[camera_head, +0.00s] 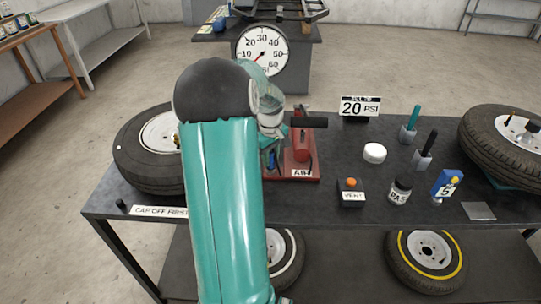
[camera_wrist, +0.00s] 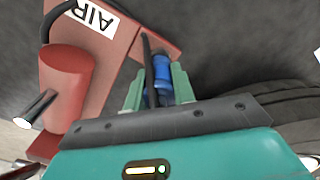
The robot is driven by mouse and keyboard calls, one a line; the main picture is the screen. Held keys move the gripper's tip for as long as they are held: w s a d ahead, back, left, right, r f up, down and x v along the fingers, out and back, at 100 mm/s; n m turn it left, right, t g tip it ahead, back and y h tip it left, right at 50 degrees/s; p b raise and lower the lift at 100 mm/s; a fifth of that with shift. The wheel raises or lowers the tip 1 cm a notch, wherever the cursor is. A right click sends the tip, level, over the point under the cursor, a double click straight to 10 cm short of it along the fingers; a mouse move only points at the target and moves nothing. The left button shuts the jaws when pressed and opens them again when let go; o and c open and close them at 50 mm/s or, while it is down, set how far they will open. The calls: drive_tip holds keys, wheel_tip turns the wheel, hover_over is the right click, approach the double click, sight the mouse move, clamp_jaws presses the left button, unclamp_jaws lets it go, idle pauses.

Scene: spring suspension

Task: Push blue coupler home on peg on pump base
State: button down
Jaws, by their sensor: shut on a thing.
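The red pump base (camera_head: 305,173) stands on the dark table, with an upright red cylinder and an "AIR" label; it also shows in the wrist view (camera_wrist: 122,38). My gripper (camera_wrist: 157,88) is shut on the blue coupler (camera_wrist: 162,72), with a green finger on each side of it. A black hose runs to the coupler. The coupler is at a corner of the base's red plate. In the head view the coupler (camera_head: 271,160) is a small blue patch, mostly hidden by my arm. The peg is not visible, so I cannot tell how far the coupler sits on it.
A wheel (camera_head: 150,150) lies left of my arm, another (camera_head: 505,140) at the right. A gauge (camera_head: 262,52) rises behind.

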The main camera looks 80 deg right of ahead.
drive_tip(key=shift+f, duration=0.85)
drive_tip(key=c, duration=1.1)
unclamp_jaws()
drive_tip(key=shift+r, duration=3.5)
